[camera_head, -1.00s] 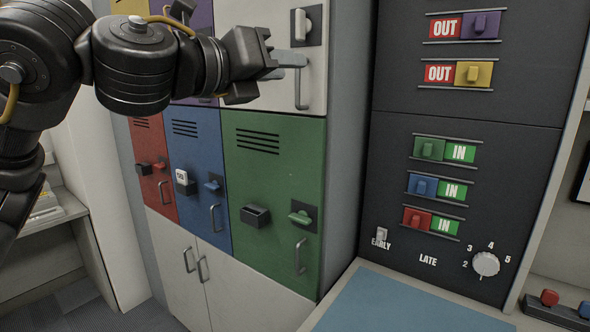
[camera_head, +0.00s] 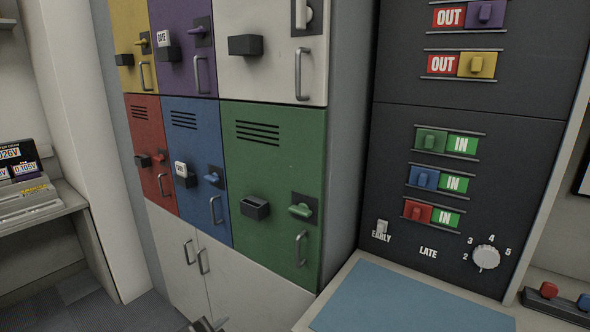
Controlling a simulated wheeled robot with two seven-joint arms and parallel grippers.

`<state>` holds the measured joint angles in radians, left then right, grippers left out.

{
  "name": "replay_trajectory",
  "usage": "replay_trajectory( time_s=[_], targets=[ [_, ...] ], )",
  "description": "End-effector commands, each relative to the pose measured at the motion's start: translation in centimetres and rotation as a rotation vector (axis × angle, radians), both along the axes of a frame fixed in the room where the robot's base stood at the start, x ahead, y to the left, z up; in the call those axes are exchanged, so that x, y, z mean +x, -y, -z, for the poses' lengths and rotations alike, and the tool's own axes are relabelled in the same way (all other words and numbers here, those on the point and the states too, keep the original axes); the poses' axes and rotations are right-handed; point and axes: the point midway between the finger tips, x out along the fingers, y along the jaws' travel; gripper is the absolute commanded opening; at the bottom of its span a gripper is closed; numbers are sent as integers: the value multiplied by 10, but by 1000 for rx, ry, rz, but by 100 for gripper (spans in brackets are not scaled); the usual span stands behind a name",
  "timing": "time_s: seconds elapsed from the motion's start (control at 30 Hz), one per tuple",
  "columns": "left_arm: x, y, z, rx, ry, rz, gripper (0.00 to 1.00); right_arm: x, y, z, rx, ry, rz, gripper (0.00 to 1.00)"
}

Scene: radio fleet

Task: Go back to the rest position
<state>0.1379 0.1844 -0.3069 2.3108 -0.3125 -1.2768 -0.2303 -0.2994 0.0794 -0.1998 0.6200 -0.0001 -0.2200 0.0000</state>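A small dark piece of what looks like my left gripper (camera_head: 207,325) shows at the bottom edge of the head view, below the white lower cabinet doors. Most of it is cut off, so whether its fingers are open or shut does not show. It is apart from the lockers. My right gripper is not in view. The white locker (camera_head: 265,75), with its upright white latch (camera_head: 302,14) and metal handle, is in plain sight and closed.
Yellow, purple, red, blue and green lockers (camera_head: 275,165) surround it, all closed. A dark slider panel (camera_head: 400,150) stands at the right, above a counter with a blue mat (camera_head: 400,305). A desk with a device (camera_head: 30,200) is at the left.

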Motion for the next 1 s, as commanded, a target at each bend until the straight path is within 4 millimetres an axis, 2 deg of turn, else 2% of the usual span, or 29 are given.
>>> replay_trajectory(
  time_s=[0.03, 0.1, 0.2, 0.4, 0.67, 0.8, 0.87, 1.0],
  targets=[
    [-27, -12, 34, -51, -109, -69, 33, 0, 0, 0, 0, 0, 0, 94],
    [-63, -30, 72, -108, -246, -170, 33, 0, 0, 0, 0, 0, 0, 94],
    [-111, -49, 111, -164, -401, -295, 33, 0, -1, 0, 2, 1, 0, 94],
    [-188, -76, 155, -232, -619, -488, 33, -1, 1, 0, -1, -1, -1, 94],
    [-275, -99, 184, -278, -831, -689, 33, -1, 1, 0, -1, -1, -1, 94],
    [-261, -97, 226, -270, -842, -687, 33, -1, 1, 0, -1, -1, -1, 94],
    [-258, -96, 245, -266, -850, -687, 33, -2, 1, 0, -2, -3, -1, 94],
    [-254, -96, 295, -257, -869, -690, 33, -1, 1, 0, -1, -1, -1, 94]
  ],
)
